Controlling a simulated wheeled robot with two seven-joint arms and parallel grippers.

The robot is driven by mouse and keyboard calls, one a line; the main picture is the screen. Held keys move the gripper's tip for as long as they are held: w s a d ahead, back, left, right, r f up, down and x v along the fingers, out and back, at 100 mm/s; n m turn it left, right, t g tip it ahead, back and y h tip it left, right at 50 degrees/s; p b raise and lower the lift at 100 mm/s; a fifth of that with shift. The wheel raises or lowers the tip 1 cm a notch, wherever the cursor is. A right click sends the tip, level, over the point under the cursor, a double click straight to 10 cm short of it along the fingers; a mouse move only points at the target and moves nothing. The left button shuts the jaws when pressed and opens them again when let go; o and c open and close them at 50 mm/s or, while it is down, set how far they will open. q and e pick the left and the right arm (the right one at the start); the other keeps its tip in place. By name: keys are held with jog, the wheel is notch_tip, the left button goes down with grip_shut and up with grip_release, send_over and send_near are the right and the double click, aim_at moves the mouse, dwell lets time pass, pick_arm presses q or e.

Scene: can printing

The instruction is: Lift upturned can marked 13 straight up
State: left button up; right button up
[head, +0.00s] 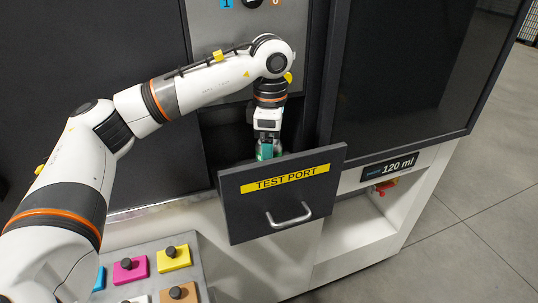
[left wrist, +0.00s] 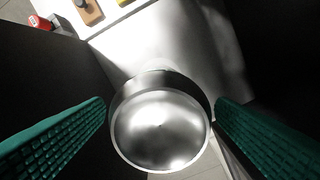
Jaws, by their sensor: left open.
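A silver upturned can (left wrist: 160,130) stands in the left wrist view with its round, domed metal base facing the camera. No number shows on it. The green ribbed fingers of my left gripper (left wrist: 160,128) are on either side of the can, open, with at most a thin gap at each side. In the head view my left gripper (head: 267,151) points down into the open test port drawer (head: 281,203), behind its dark front panel. The panel and gripper hide most of the can there. My right gripper is out of view.
The drawer front has a yellow TEST PORT label and a metal handle (head: 289,215). Coloured pads with black knobs (head: 173,258) sit on a grey panel at lower left. A white bay (head: 360,225) labelled 120 ml is at right. Open floor (head: 470,220) lies beyond.

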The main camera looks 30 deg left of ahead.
pick_arm(q)
jog(key=f+p, duration=0.1)
jog(key=f, duration=0.2)
jog(key=shift+s+a+f+p, duration=0.15)
jog(key=shift+a+f+p, duration=0.05)
jog(key=shift+p, duration=0.2)
jog(key=shift+f, duration=0.4)
jog(key=c, duration=1)
jog(key=shift+c, duration=0.5)
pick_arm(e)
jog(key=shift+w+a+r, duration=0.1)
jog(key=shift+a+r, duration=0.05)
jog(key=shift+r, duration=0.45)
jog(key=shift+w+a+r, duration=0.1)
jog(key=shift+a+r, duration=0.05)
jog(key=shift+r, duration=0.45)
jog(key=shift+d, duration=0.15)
